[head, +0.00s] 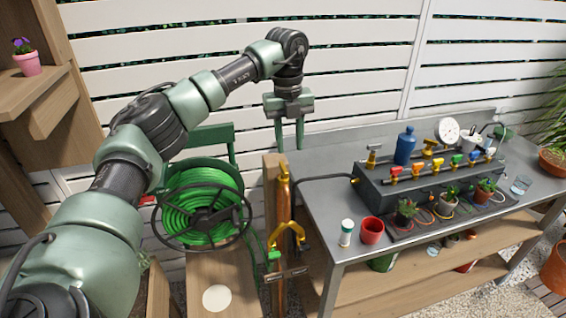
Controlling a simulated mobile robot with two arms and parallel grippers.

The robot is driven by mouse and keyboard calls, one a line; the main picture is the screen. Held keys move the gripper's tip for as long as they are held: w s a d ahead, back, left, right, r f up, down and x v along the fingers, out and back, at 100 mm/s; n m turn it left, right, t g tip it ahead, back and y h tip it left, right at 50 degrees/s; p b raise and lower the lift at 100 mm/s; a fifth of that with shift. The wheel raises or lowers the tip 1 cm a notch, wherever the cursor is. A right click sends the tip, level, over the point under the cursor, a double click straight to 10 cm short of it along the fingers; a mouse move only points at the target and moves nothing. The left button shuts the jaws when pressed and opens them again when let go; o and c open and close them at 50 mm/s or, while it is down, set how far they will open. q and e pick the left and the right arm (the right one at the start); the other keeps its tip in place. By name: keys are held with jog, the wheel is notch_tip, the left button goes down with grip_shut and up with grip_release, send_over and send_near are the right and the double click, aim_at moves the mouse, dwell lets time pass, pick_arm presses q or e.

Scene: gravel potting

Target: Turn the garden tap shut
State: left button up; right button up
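A copper standpipe (284,190) runs up a wooden post left of the bench. A yellow, two-armed fitting (283,237), which looks like the garden tap, sits low on it, with a green connector (273,256) at its left. I cannot tell whether this tap is open or shut. My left gripper (289,140) hangs above the top of the post, fingers pointing down. Its fingers are apart with nothing between them. It is clear of the yellow fitting, which lies well below. My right gripper is not in view.
A green hose reel (205,210) with a dark handwheel stands left of the post. The grey bench (322,215) at right carries a dark manifold (400,185) with several small coloured taps, a blue bottle (405,147), a red cup (372,231) and small plants. A white slatted fence stands behind.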

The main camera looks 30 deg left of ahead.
aim_at(283, 167)
pick_arm(q)
jog(key=shift+s+a+r+n+y, duration=0.15)
jog(key=shift+a, duration=0.25)
jog(key=shift+s+a+r+n+y, duration=0.15)
jog(key=shift+a, duration=0.2)
jog(key=shift+a+f, duration=0.1)
jog(key=shift+f, duration=0.25)
notch_tip(283, 167, down, 7)
jog(key=shift+r+p, duration=0.1)
jog(key=shift+p, duration=0.8)
grip_shut()
